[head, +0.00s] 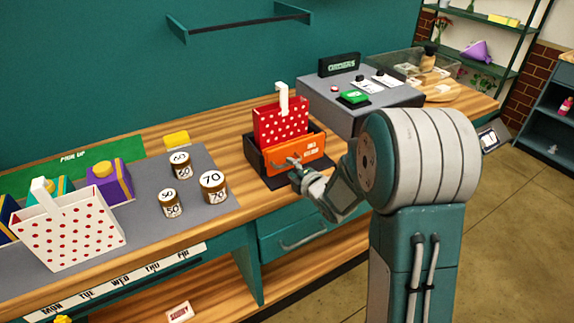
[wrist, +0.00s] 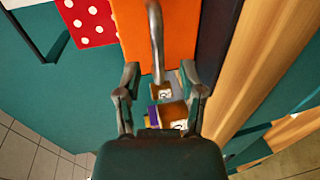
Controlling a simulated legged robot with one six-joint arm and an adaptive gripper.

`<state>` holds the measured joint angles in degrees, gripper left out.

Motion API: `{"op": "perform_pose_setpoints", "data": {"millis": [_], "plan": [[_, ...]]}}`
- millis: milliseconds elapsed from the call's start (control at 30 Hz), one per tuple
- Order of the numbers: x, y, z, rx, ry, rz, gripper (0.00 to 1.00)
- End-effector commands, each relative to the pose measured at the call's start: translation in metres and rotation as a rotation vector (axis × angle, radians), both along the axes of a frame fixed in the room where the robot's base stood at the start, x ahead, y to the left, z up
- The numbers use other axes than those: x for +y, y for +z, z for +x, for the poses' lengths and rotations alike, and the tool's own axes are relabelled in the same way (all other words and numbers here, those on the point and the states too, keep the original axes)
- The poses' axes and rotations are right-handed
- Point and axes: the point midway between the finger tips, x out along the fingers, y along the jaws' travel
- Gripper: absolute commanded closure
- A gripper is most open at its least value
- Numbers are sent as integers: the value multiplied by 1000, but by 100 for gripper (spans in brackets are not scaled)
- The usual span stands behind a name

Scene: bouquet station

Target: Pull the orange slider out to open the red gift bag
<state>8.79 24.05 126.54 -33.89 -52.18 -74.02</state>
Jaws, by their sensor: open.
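The red gift bag (head: 281,122) with white dots and a white handle stands upright in a dark holder (head: 254,161) on the counter. The orange slider (head: 309,152) is a panel with lettering across the front of the holder. My gripper (head: 296,168) is at the slider's front, partly hiding it. In the wrist view my gripper (wrist: 160,76) is open, with its fingers spread on either side of the slider's grey bar handle (wrist: 156,35). The orange slider (wrist: 130,28) and part of the red bag (wrist: 90,22) also show there. I cannot tell whether either finger touches the handle.
A grey order station (head: 375,98) stands right of the holder. Several round weights, including one marked 70 (head: 213,187), sit on a grey mat to the left. A white dotted bag (head: 70,234) stands farther left. A drawer (head: 296,237) is below the counter edge.

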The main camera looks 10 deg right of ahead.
Motion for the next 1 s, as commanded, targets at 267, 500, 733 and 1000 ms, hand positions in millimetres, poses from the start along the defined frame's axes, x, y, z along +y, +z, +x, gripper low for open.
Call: {"op": "perform_pose_setpoints", "data": {"millis": [267,500,733,1000], "plan": [[9,-6,27,0,0,1,49],[10,-6,28,0,-1,1,49],[9,-6,28,1,-1,0,100],[9,-8,28,3,-1,1,100]]}}
